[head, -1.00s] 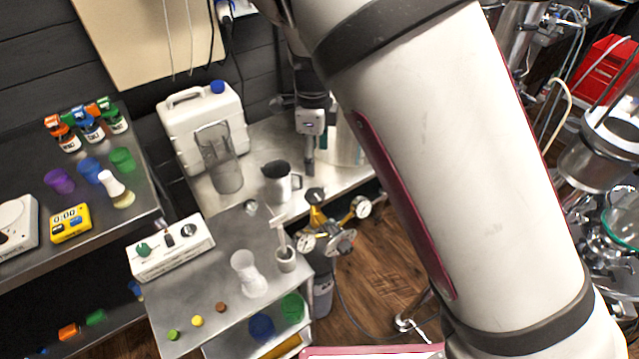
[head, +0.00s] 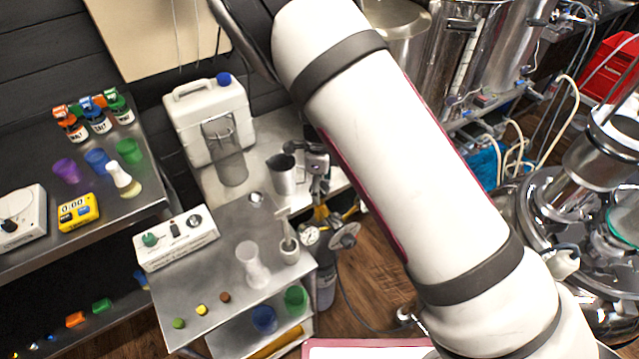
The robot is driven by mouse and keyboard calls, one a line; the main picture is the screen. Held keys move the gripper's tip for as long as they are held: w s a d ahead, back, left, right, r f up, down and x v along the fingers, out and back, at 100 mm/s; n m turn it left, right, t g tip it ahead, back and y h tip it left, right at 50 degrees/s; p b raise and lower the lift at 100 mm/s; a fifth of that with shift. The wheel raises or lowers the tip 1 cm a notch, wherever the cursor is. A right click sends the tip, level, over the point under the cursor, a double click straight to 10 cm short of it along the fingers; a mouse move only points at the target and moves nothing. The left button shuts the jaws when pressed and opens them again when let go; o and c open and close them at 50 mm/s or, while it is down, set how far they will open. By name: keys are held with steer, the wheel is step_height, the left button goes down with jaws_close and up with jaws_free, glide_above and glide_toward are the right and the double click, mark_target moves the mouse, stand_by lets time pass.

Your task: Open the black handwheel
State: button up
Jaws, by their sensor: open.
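The gas cylinder (head: 326,290) stands on the floor just right of the small steel table. It carries a brass valve (head: 322,214), a round gauge (head: 310,236) and a grey round part (head: 344,236). My gripper (head: 318,188) is directly over the top of this valve in the head view, with its jaws open. The black handwheel on top of the valve is covered by my gripper, and I cannot make it out. I cannot tell whether the fingers touch it or stand around it.
A metal pitcher (head: 285,174) stands close left of my gripper, with a white canister (head: 208,118) behind. Steel kettles (head: 462,50) stand at the back right. Wooden floor (head: 372,285) is clear.

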steer(key=c, duration=1.2)
steer(key=shift+o, duration=0.2)
